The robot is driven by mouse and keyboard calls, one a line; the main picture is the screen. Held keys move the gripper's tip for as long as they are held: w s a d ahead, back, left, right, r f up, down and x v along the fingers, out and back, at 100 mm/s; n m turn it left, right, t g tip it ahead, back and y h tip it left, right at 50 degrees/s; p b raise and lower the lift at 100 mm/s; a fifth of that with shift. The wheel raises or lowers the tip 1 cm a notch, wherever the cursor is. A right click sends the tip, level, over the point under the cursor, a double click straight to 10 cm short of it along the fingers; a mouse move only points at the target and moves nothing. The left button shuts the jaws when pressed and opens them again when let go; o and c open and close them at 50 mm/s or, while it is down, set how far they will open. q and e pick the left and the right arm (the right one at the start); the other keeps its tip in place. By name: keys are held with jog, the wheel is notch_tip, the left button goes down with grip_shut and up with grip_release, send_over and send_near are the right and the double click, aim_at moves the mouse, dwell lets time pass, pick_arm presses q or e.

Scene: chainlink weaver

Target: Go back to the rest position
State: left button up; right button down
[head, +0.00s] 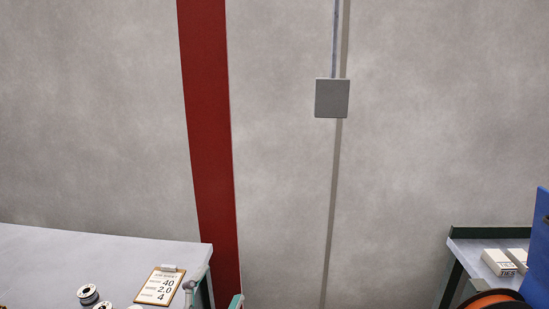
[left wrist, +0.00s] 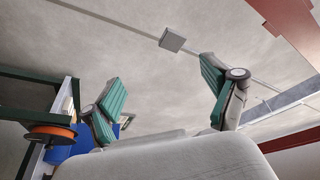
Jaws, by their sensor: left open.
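My left gripper (head: 217,291) shows only in part at the bottom edge of the head view, beside the right end of the grey table. In the left wrist view the same gripper (left wrist: 160,80) has its two teal-padded fingers spread wide apart. Nothing is between them; the wall and ceiling area show behind. My right gripper is in neither view.
A grey table (head: 80,250) at lower left carries a clipboard (head: 160,286) and small spools (head: 88,294). At lower right, a green-edged bench (head: 475,248) holds white boxes (head: 498,263), near an orange spool (head: 490,299) and blue panel (head: 538,250). A red post (head: 208,130) stands between.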

pick_arm(q)
jog(key=s+a+f+n+g+y, duration=0.4)
jog(key=a+f+n, duration=0.1)
jog(key=f, duration=0.3)
jog(key=s+a+f+n+g+y, duration=0.3)
jog(key=s+a+f+n+y, duration=0.1)
jog(key=f, duration=0.3)
jog(key=s+f+n+g, duration=0.1)
jog(key=s+f+g, duration=0.2)
jog(key=s, duration=0.3)
jog(key=s+f+n+g+h, duration=0.1)
jog(key=s+f+g, duration=0.2)
jog(key=s, duration=0.3)
jog(key=s+f+n+g, duration=0.1)
jog(key=s+f+g, duration=0.2)
jog(key=s, duration=0.3)
notch_tip(320, 180, down, 26)
jog(key=s+g+b, duration=0.1)
jog(key=s+a+f, duration=0.2)
jog(key=s+f, duration=0.6)
jog(key=f, duration=0.1)
jog(key=s+a+f+g, duration=0.1)
jog(key=s+f, duration=0.8)
jog(key=shift+a+f+m+b, duration=0.2)
jog(key=shift+a+m+b, duration=0.1)
jog(key=shift+a+b, duration=0.1)
